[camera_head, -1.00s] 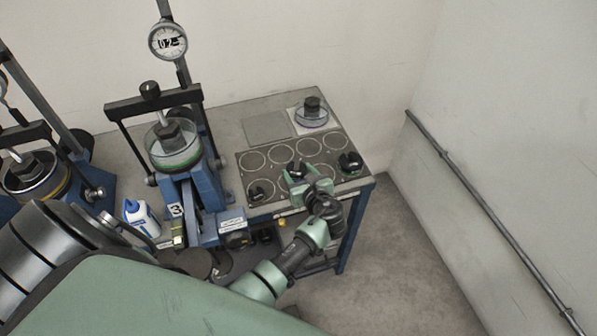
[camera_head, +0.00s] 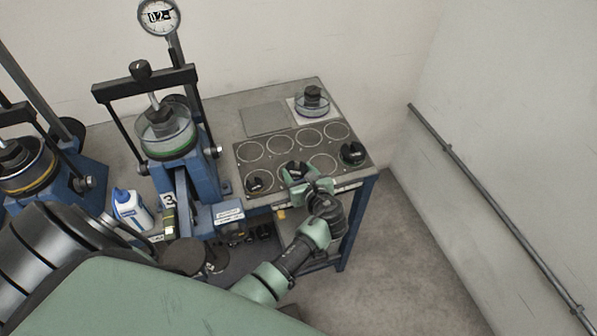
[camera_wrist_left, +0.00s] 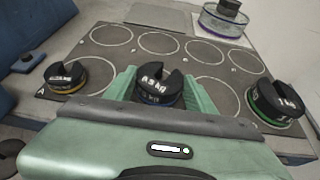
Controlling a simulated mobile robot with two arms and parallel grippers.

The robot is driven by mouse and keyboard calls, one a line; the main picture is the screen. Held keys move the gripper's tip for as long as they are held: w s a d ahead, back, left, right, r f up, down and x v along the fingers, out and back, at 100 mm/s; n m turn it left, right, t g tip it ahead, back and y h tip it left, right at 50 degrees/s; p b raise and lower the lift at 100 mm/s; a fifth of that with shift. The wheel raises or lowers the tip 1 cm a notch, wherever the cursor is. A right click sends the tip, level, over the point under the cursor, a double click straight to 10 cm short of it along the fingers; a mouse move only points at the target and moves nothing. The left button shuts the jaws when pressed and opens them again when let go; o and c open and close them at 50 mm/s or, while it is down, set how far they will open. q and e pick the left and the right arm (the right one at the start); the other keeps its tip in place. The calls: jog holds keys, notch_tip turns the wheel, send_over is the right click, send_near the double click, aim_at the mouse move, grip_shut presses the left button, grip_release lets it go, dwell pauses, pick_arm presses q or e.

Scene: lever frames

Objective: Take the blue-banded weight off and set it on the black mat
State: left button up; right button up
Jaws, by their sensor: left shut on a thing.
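The blue-banded weight (camera_wrist_left: 157,90), a black slotted disc, is between the fingers of my left gripper (camera_wrist_left: 160,92) in the left wrist view. It also shows in the head view (camera_head: 293,171), partly covered by the gripper (camera_head: 300,176). My left gripper is shut on it. The weight is at a near-row ring of the black mat (camera_head: 293,154), low over or on it; contact is hidden. A yellow-banded weight (camera_wrist_left: 66,77) sits to its left and a green-banded weight (camera_wrist_left: 276,103) to its right, both on the mat. My right gripper is not in view.
Lever frame 3 (camera_head: 183,183) stands left of the mat, with a white-and-blue bottle (camera_head: 131,209) beside it. A clear dish with a black block (camera_head: 312,100) stands behind the mat, beside a bare grey plate (camera_head: 264,119). The far-row rings are empty.

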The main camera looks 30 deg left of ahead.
pick_arm(q)
jog(key=shift+f, duration=0.35)
dwell(0.4)
jog(key=o, duration=1.7)
jog(key=shift+o, duration=0.2)
